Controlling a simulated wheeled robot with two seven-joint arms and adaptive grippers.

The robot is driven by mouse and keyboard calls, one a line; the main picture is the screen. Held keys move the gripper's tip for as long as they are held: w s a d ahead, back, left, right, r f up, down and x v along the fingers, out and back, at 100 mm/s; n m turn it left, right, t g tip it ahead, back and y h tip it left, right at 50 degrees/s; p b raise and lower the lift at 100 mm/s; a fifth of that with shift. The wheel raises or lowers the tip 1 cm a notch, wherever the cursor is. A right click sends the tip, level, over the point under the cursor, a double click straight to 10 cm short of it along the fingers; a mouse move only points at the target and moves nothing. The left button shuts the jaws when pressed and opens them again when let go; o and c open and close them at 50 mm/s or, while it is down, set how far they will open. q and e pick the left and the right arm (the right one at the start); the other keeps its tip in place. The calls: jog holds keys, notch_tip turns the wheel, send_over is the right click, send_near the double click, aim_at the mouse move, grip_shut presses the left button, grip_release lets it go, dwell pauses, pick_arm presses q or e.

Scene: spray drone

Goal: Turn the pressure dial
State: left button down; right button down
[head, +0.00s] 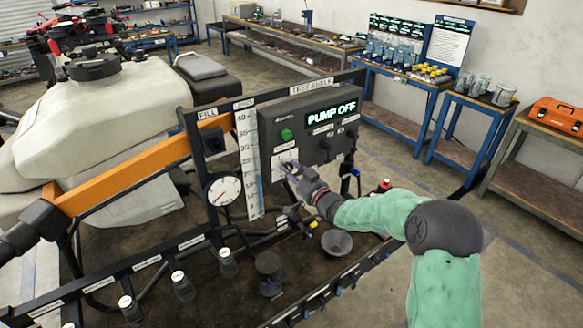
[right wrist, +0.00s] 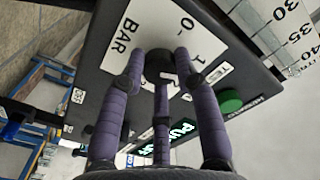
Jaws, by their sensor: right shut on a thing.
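The control box (head: 310,118) stands on the test shelf and its display reads PUMP OFF. It has a green button (head: 286,134) and, below that, a white dial plate (head: 285,157). In the right wrist view the pressure dial (right wrist: 160,64) is a dark knob on the white plate marked BAR, 0 and 1. My right gripper (head: 290,170) is at the dial, its purple fingers closed around the knob; it also shows in the right wrist view (right wrist: 160,75). The fingers hide part of the knob and scale. My left gripper is not in view.
A round gauge (head: 223,189) and a white level scale (head: 247,160) are left of the box. A white tank (head: 110,130) with an orange bar (head: 130,172) stands further left. Labelled valves (head: 182,286) and a grey funnel (head: 337,242) are in front.

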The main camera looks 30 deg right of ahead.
jog(key=m+p, duration=0.3)
jog(key=m, duration=0.3)
jog(key=shift+f, duration=0.1)
jog(key=shift+f+m+p, duration=0.1)
jog(key=shift+m+p, duration=0.85)
jog(key=shift+m, duration=1.05)
jog(key=c, duration=0.9)
grip_release()
jog(key=s, duration=1.2)
jog(key=shift+d, duration=0.45)
